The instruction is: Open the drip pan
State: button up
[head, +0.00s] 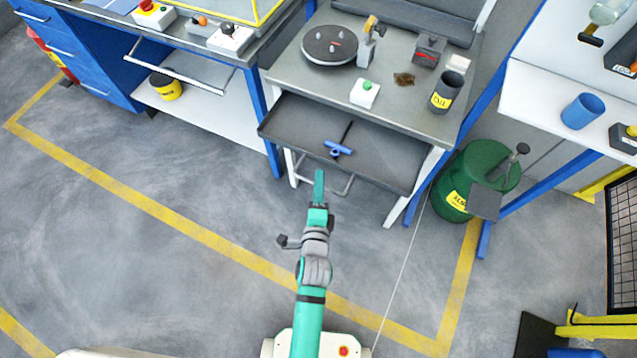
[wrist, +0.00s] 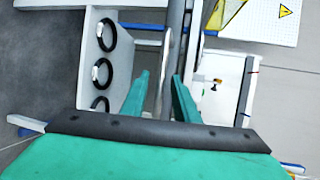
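The drip pan (head: 385,157) is a dark grey shallow tray under the front of the grey workbench, and its inside shows from above. Below its front edge hangs a grey bar handle (head: 345,189). My gripper (head: 319,175) is at the left part of this handle in the head view, covering some of it. In the wrist view the green fingers of my gripper (wrist: 161,78) stand apart, with a grey bar running between them. A gap shows beside the bar, so the grip does not look closed. Whether a finger touches it I cannot tell.
A blue T-handled tool (head: 338,149) lies in the pan. A black turntable (head: 330,45), an oil can (head: 445,92) and a green-button box (head: 365,93) stand on the workbench. A green drum (head: 480,178) stands right of it. The floor in front is clear.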

jog(key=s+r, duration=0.2)
jog(key=s, duration=0.8)
jog(key=shift+s+d, duration=0.25)
jog(key=s+d+r+n, duration=0.1)
jog(key=s+r+n, duration=0.2)
jog(key=s+n, duration=0.6)
jog(key=s+d+r+n, duration=0.2)
jog(key=s+r+n, duration=0.1)
jog(key=s+n, duration=0.6)
jog(key=shift+d+g+h, duration=0.15)
jog(key=shift+g+h, duration=0.15)
jog(key=shift+h, duration=0.1)
